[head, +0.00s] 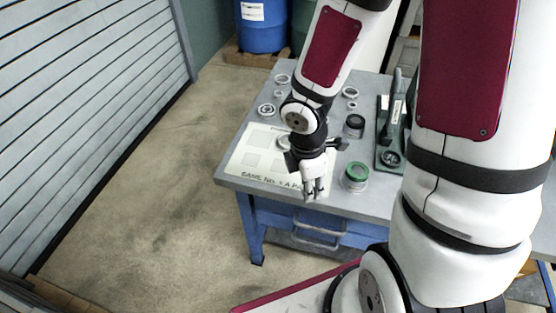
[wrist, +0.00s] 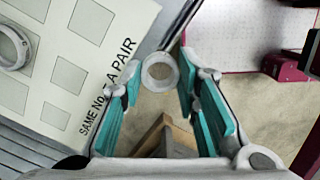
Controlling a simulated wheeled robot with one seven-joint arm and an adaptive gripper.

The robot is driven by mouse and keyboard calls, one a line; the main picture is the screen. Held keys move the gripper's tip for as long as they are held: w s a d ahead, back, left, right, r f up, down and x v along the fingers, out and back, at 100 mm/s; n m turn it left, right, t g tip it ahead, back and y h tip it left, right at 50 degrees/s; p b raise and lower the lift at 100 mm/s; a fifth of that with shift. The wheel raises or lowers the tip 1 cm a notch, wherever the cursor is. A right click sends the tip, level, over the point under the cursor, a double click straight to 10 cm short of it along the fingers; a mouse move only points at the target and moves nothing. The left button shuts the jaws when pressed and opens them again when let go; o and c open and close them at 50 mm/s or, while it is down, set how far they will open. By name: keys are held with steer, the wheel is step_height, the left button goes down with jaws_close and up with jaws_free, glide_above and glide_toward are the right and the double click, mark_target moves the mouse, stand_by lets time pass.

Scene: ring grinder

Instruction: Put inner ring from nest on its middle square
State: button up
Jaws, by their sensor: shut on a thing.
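My gripper (head: 314,190) hangs near the front edge of the grey table, beside the white sheet (head: 242,165) with printed squares. In the wrist view, my gripper (wrist: 160,75) has its teal-padded fingers closed on a small pale ring (wrist: 147,74), held at the fingertips. The ring is clear of the sheet, with floor showing behind it. The sheet (wrist: 112,50) is at upper left in the wrist view, with grey squares and the words "SAME No. A PAIR". A larger ring (wrist: 22,48) lies on it at the far left. I cannot make out the nest.
Several loose rings (head: 282,79) lie at the back of the table (head: 230,178). A green-lidded jar (head: 356,174) and a dark-topped jar (head: 354,126) stand right of my gripper. A dark green tool (head: 391,130) stands farther right. Floor is open at left.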

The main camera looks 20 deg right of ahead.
glide_above(281, 166)
steer(key=shift+a+f+p, duration=0.15)
steer(key=shift+f+p, duration=0.15)
steer(key=shift+f, duration=2.1)
steer(key=o, duration=1.2)
steer(key=shift+f, duration=0.15)
steer(key=shift+c, duration=0.2)
step_height(281, 166, up, 12)
steer(key=a, duration=0.1)
steer(key=s+d+r+m+t, duration=0.1)
steer(key=s+r+m, duration=0.35)
steer(key=r, duration=0.35)
steer(key=s+d+r+m+t, duration=0.1)
steer(key=s+r+m, duration=0.35)
steer(key=r, duration=0.25)
steer(key=s+r+m+t, duration=0.1)
steer(key=s+r+m, duration=0.2)
steer(key=s, duration=0.3)
steer(key=s+r+m+t+y, duration=0.1)
steer(key=s+r+m+t, duration=0.1)
steer(key=s+m, duration=0.3)
steer(key=shift+s+a+r, duration=0.4)
steer(key=shift+s+r, duration=0.2)
steer(key=shift+r, duration=0.15)
